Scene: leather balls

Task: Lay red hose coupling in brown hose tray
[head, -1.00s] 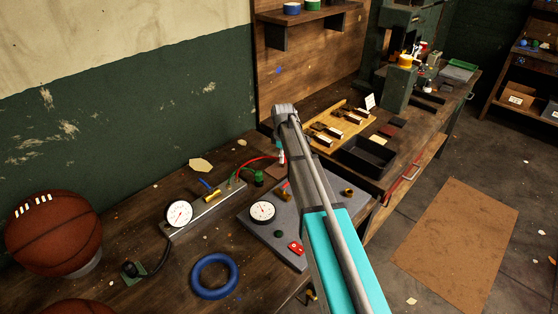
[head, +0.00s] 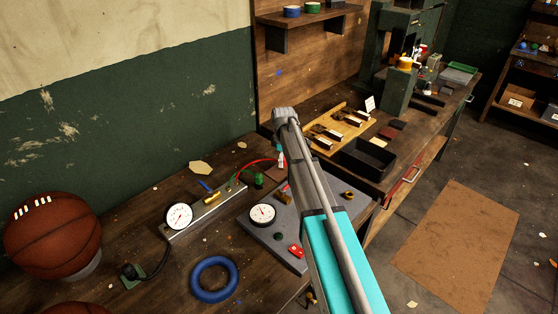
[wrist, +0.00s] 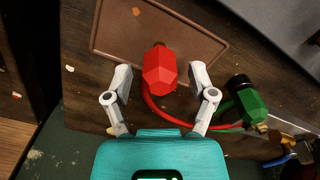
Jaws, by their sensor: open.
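The red hose coupling (wrist: 159,70) is in the middle of the wrist view, with its red hose curving away to the lower right. My gripper (wrist: 160,76) is open, one pale finger on each side of the coupling, with visible gaps. The brown hose tray (wrist: 118,38) is a flat, thin-rimmed rectangle behind the coupling. The coupling overlaps the tray's near edge in this view; I cannot tell whether it rests in the tray. In the head view my arm hides most of this spot.
A green coupling (wrist: 250,105) lies close to the right finger. In the head view, a dial gauge (head: 262,215) sits on a grey plate, a blue ring (head: 214,279) lies in front, and a black bin (head: 368,158) stands to the right.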

